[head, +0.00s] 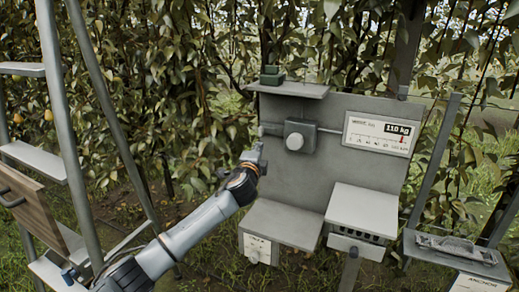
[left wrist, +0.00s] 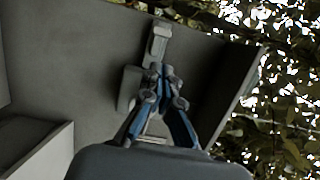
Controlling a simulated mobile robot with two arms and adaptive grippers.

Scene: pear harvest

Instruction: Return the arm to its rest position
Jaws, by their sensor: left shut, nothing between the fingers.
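My left arm (head: 205,222) reaches in from the lower left of the head view. My left gripper (head: 256,150) is at its end, in front of the left edge of a grey panel (head: 350,165). In the left wrist view the left gripper (left wrist: 158,75) has its fingers together with nothing between them. A grey latch-like piece (left wrist: 158,42) on the panel lies just beyond the fingertips; I cannot tell whether they touch. My right gripper is in neither view.
The panel carries a sliding weight (head: 299,136) on a bar and a display (head: 380,133) reading about 110 kg. Shelves (head: 285,222) jut out below. A ladder (head: 62,120) stands at left. A tray (head: 455,248) is at right. Leafy trees fill the background.

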